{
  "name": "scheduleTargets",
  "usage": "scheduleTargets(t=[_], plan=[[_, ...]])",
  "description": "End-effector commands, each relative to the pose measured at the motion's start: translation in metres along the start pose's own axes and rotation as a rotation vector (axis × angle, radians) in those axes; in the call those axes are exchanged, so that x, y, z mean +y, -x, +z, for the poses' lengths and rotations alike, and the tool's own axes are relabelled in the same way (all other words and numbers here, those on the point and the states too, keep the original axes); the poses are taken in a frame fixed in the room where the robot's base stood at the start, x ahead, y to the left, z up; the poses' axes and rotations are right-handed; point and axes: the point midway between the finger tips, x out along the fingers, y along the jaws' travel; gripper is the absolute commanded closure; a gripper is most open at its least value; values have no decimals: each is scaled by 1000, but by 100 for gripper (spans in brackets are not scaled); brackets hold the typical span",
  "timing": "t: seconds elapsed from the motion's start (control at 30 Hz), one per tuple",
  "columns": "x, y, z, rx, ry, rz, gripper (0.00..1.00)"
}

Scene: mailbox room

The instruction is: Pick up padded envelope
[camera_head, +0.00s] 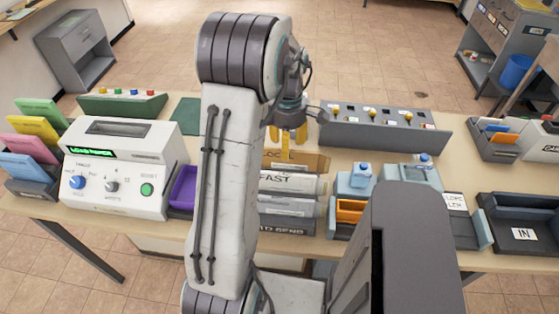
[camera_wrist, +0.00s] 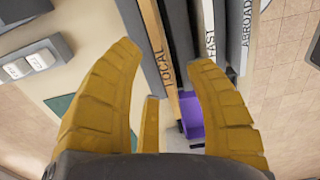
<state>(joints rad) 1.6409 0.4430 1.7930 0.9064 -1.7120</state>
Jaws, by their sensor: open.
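I cannot make out a padded envelope for certain in either view. My gripper (camera_head: 287,140) points down over the back of the labelled slots near the middle of the table. Its yellow fingers are spread apart with nothing held, as the wrist view also shows (camera_wrist: 165,58). A tan piece with the word LOCAL (camera_head: 312,161) is just below the fingers. In the wrist view, the tan LOCAL strip (camera_wrist: 167,72) runs between the fingers. My arm hides part of the table in the head view.
A white machine with knobs (camera_head: 118,183) and a purple tray (camera_head: 183,188) stand left. A grey button panel (camera_head: 385,132) is behind, right of my gripper. Blue-capped bottles (camera_head: 361,176) and an IN tray (camera_head: 524,236) are right. A green mat (camera_head: 186,114) lies behind my arm.

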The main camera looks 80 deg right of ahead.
Motion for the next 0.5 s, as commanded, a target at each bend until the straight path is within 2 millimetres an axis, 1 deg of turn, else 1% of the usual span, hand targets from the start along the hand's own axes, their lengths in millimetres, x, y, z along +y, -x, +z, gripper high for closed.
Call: scheduleTargets(t=[0.17, 0.4, 0.5], plan=[[-1, -12, 1, 0, 0, -3, 51], [-1, -41, 3, 1, 0, -3, 51], [-1, -50, 3, 0, 0, -2, 51]])
